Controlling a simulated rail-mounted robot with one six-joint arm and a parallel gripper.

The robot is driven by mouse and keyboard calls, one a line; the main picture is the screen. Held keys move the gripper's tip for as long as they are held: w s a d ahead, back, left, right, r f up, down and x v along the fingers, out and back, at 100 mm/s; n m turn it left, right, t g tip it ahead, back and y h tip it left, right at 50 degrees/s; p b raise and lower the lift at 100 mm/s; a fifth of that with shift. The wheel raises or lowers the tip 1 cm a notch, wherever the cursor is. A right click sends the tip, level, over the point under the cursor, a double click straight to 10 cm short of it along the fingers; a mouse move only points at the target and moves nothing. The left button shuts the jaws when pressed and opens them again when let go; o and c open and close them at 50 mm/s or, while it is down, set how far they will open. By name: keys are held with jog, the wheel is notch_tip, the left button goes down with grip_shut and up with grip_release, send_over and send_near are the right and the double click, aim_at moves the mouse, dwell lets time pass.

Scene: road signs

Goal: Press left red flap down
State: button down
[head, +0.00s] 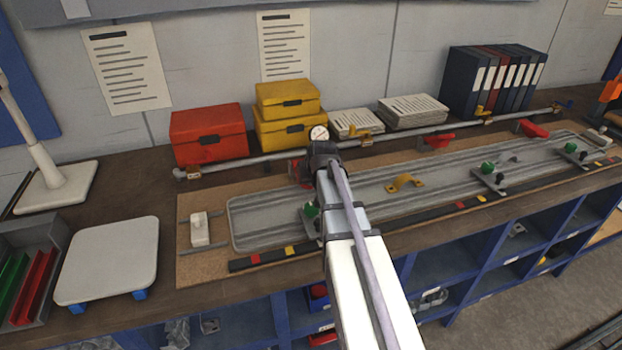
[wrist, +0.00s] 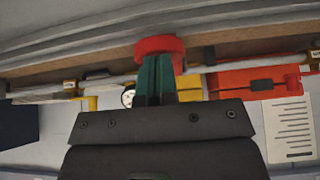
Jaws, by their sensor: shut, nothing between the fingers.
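The left red flap (head: 302,172) is mostly hidden behind my gripper (head: 318,165) in the head view, at the back edge of the grey track plate. In the wrist view the red flap (wrist: 160,46) lies right at the tips of my gripper's dark green fingers (wrist: 155,60). The fingers are together with nothing between them. They overlap the flap in the picture; I cannot tell whether they touch it or how far it is tilted. Two more red flaps, a middle one (head: 437,142) and a right one (head: 533,128), stand farther right along the plate.
A grey pipe (head: 255,160) with yellow fittings runs behind the plate. A red box (head: 209,135), yellow boxes (head: 288,125), paper stacks (head: 414,111) and binders (head: 492,84) stand along the wall. Green knobs (head: 487,168) and a yellow bracket (head: 404,183) rise from the plate.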

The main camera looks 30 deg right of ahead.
jog(key=shift+r+p, duration=0.4)
jog(key=shift+r, duration=0.05)
jog(key=p+v, duration=1.1)
jog(key=v, duration=0.1)
jog(key=shift+r, duration=0.45)
